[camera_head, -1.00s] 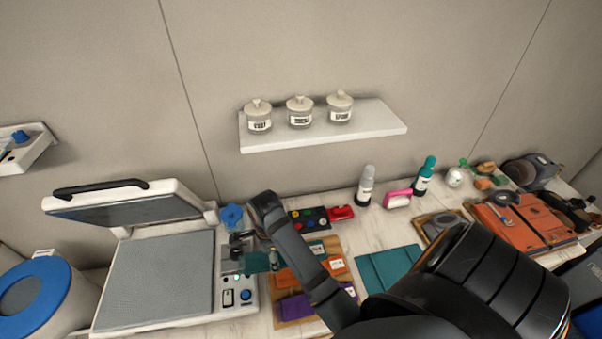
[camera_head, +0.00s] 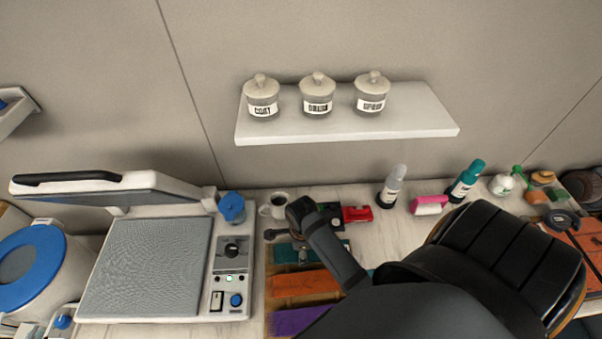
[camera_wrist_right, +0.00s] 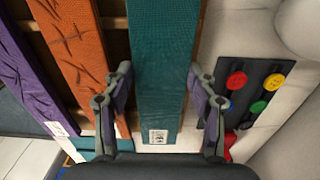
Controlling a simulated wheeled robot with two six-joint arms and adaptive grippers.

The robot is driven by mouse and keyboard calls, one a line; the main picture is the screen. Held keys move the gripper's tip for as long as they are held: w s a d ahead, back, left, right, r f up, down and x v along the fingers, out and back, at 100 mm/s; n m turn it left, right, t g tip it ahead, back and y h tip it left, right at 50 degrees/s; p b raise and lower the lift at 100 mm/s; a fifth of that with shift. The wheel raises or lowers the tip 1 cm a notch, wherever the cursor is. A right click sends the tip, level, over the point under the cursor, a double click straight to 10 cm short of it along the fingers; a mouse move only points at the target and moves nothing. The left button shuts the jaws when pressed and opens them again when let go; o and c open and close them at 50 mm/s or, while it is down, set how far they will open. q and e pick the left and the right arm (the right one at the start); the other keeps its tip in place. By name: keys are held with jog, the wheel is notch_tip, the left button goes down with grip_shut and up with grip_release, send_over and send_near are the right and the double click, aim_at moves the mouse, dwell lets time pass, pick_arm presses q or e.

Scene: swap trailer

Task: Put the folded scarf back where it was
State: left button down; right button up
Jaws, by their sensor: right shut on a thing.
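The folded scarf is teal with a small white label (camera_wrist_right: 160,80) and lies between the fingers of my right gripper (camera_wrist_right: 160,108) in the right wrist view. My right gripper is shut on it. In the head view the teal scarf (camera_head: 284,254) is at the back of a wooden tray (camera_head: 268,285), behind an orange folded cloth (camera_head: 305,283) and a purple one (camera_head: 298,320). My right gripper (camera_head: 303,252) is above it there, partly hidden by its own arm. I cannot tell whether the scarf touches the tray. My left gripper is not in view.
A flat heat press (camera_head: 150,265) with its lid raised stands left of the tray. A mug (camera_head: 274,206), a red object (camera_head: 357,214) and several bottles stand along the wall. A shelf (camera_head: 345,135) with three jars hangs above. My arm hides the counter's right middle.

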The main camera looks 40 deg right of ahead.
jog(key=shift+a+r, duration=0.1)
jog(key=shift+r, duration=0.05)
jog(key=shift+s+a+r, duration=0.1)
jog(key=shift+a, duration=0.1)
jog(key=shift+s+a+f, duration=0.15)
jog(key=shift+a+f, duration=0.05)
jog(key=shift+f, duration=0.05)
jog(key=shift+d+f+p, duration=0.1)
jog(key=shift+f+p, duration=0.05)
jog(key=shift+p, duration=0.15)
jog(key=shift+d+f, duration=0.1)
jog(key=shift+f, duration=0.05)
jog(key=o, duration=1)
jog(key=shift+o, duration=1.2)
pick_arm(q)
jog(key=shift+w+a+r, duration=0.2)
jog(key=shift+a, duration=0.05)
pick_arm(e)
jog(key=shift+o, duration=0.2)
